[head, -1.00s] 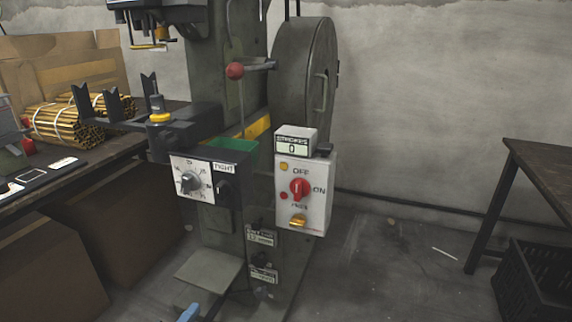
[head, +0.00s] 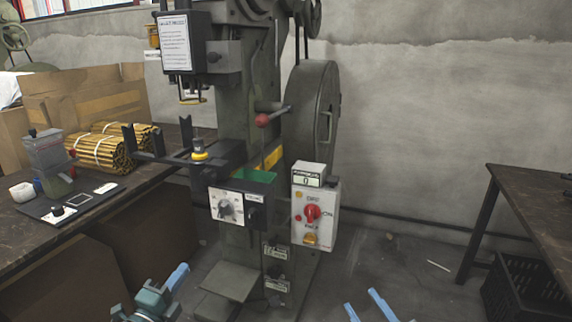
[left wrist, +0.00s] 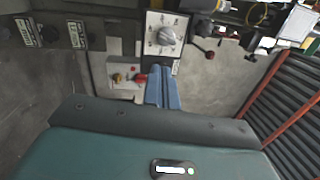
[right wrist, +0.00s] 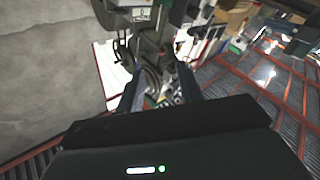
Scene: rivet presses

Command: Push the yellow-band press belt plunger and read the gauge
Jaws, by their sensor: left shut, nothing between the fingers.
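The dark green press (head: 262,85) stands ahead with a yellow band (head: 268,158) across its column. On its front is a white dial plate (head: 226,207) with a grey pointer knob; the reading is too small to make out. A black plunger-like knob (head: 254,214) sits just right of the dial, under a small label. The dial also shows in the left wrist view (left wrist: 165,35). My left gripper (head: 181,270) is shut and empty, low and left of the dial, apart from the press. My right gripper (head: 362,306) is open and empty, low right of the press.
A switch box (head: 316,215) with a red knob and a counter showing 0 hangs right of the dial. A workbench (head: 145,190) with bundled rods (head: 105,152) stands left. A dark table (head: 535,195) and black crate (head: 520,290) are at right. Floor between is mostly clear.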

